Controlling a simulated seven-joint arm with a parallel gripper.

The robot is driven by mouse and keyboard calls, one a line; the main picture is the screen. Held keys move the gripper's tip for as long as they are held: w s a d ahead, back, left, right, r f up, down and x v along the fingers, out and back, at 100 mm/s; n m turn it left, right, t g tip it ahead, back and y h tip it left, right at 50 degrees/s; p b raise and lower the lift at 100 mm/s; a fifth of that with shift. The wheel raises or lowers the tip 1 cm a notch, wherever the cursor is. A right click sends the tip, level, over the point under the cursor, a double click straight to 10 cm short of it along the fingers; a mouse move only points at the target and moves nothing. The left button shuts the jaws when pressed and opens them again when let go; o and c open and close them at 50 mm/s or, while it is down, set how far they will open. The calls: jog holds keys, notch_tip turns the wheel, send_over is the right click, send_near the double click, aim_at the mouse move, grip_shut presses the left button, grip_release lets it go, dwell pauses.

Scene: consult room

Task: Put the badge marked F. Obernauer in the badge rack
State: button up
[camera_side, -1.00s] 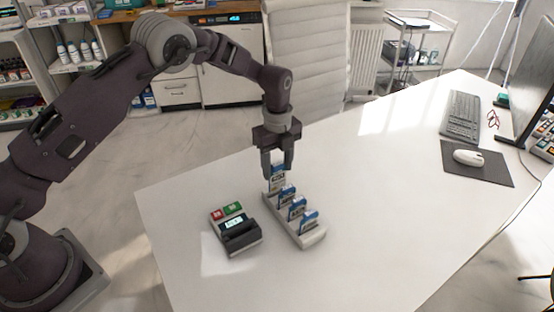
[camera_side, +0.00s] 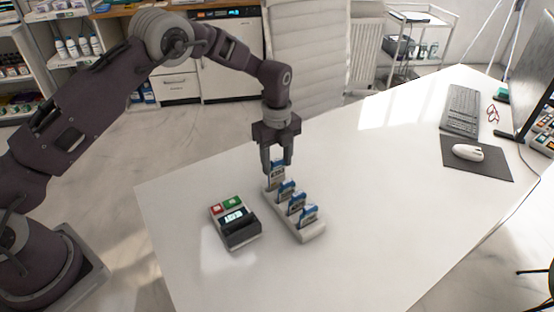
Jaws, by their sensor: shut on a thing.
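My gripper (camera_side: 278,168) points down over the far end of the badge rack (camera_side: 313,236) and is shut on a badge (camera_side: 277,179). The held badge is upright, at the rack's far end; I cannot tell whether its lower edge is seated in a slot. Several other white badges with blue tops stand in a row in the rack, the nearest one (camera_side: 309,215) at the near end. The names on the badges are too small to read, so I cannot tell which is marked F. Obernauer.
A dark device (camera_side: 236,228) with a lit screen and red and green parts lies left of the rack. The white table (camera_side: 370,210) is clear to the right, up to a mouse (camera_side: 468,152) on a dark pad and a keyboard (camera_side: 461,110).

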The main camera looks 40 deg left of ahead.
dwell(0.4)
jog(key=shift+f, duration=0.5)
jog(key=shift+f, duration=0.15)
jog(key=shift+f, duration=0.45)
jog(key=shift+f, duration=0.2)
dwell(0.4)
jog(key=shift+f, duration=0.4)
jog(key=o, duration=1.5)
